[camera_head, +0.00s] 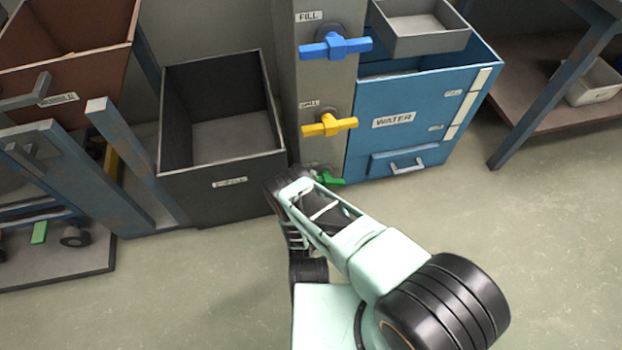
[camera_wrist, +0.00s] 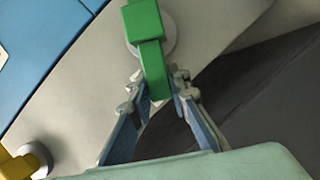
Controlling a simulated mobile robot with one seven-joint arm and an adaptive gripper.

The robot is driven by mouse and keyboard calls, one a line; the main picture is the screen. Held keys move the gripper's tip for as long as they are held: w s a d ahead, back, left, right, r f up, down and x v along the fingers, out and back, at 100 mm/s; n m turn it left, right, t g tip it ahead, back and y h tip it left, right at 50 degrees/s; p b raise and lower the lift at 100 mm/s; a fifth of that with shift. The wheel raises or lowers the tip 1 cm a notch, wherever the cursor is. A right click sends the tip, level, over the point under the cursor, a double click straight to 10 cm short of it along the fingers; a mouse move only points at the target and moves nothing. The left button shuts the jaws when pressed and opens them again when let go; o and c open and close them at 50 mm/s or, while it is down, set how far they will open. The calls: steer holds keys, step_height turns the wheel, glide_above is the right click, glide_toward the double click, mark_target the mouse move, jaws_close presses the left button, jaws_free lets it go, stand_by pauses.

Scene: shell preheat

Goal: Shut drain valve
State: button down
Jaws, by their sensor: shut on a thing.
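The green valve handle (camera_head: 329,178) sits low on the grey column (camera_head: 325,78), below the yellow and blue handles. My arm hides part of it and its label in the head view. In the wrist view the green handle (camera_wrist: 150,55) stands out from a round light mount on the column. My gripper (camera_wrist: 158,88) has one finger on each side of the handle's lower end and is shut on it. The fingertips are hidden in the head view.
The yellow handle (camera_head: 330,124) and blue handle (camera_head: 336,45), labelled FILL, are above on the column. A dark open bin (camera_head: 222,187) stands close on the left, and the blue WATER tank (camera_head: 425,115) on the right. The floor in front is clear.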

steer(key=shift+f, duration=0.1)
steer(key=c, duration=1.8)
jaws_free()
steer(key=shift+r, duration=5.05)
